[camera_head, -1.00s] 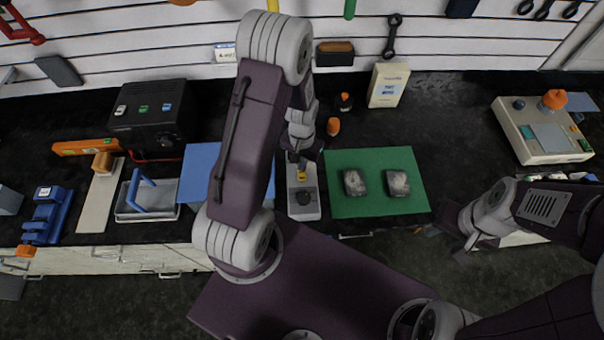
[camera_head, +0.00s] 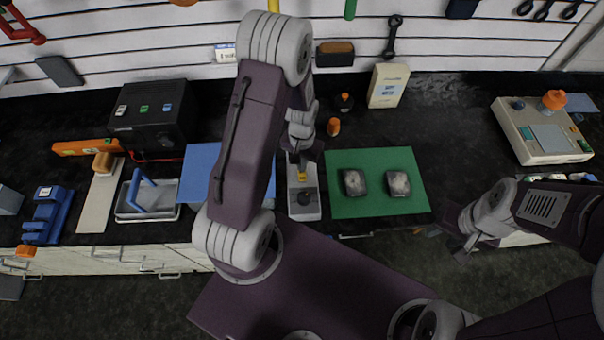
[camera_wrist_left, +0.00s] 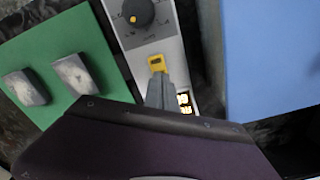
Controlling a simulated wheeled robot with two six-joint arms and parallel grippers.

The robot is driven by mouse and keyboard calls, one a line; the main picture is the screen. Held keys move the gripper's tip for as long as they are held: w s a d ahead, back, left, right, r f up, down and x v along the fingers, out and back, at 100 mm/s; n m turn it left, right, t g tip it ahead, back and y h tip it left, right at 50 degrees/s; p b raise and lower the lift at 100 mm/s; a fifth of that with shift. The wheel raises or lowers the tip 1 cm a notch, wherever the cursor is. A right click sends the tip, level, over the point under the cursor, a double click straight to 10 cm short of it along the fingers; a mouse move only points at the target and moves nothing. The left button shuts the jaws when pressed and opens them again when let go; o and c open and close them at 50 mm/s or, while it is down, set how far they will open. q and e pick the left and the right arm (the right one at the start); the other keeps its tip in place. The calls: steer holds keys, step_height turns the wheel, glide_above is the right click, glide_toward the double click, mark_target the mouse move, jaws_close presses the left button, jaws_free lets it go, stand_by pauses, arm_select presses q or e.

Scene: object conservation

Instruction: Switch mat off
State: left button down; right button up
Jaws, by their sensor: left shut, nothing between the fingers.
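A grey control box (camera_head: 305,209) stands between a green mat (camera_head: 345,208) and a blue mat (camera_head: 195,172). Its dark dial (camera_head: 304,197) also shows in the left wrist view (camera_wrist_left: 138,12). A yellow switch (camera_wrist_left: 157,64) sits on the box below the dial, and a small lit display (camera_wrist_left: 185,102) glows beside my fingers. My left gripper (camera_wrist_left: 158,84) is shut and empty, its tips right at the switch; I cannot tell whether they touch. Two grey stone-like blocks (camera_head: 355,182) (camera_head: 398,184) lie on the green mat. My right gripper (camera_head: 458,238) hangs away to the right, its opening unclear.
A black box (camera_head: 152,115) with coloured buttons and a grey tray (camera_head: 145,212) with a blue handle stand to the left. An orange-capped bottle (camera_head: 334,127) and a cream carton (camera_head: 388,86) stand behind. A beige device (camera_head: 540,132) sits far right. Dark bench right of the green mat is clear.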

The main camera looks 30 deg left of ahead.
arm_select(q)
steer(key=shift+f+b, duration=0.7)
steer(key=shift+f, duration=0.2)
stand_by(0.8)
steer(key=shift+r, duration=0.1)
step_height(320, 180, up, 7)
steer(key=p, duration=0.6)
stand_by(0.4)
